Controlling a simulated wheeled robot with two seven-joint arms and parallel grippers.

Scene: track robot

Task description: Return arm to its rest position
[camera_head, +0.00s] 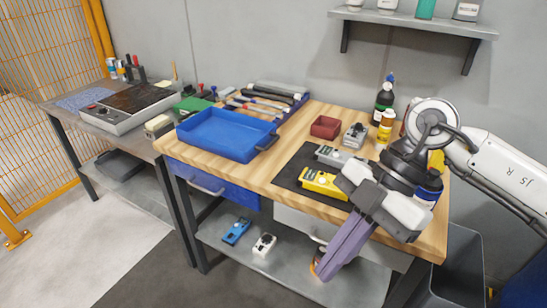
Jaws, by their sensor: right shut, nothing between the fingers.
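My right arm (500,165) comes in from the right edge. Its gripper (325,270) hangs over the front right part of the wooden workbench (290,140), with the purple fingers together and pointing down and to the left. The fingers are shut with nothing seen between them. They reach past the bench's front edge, in front of the lower shelf in this view. My left gripper is not in view.
A black mat (287,178) with a yellow device (322,183) and a grey device (333,156) lies beside my right gripper. A blue tray (215,150) is at the bench's left. Bottles (384,98) stand behind the arm. A dark bin (462,265) stands at lower right.

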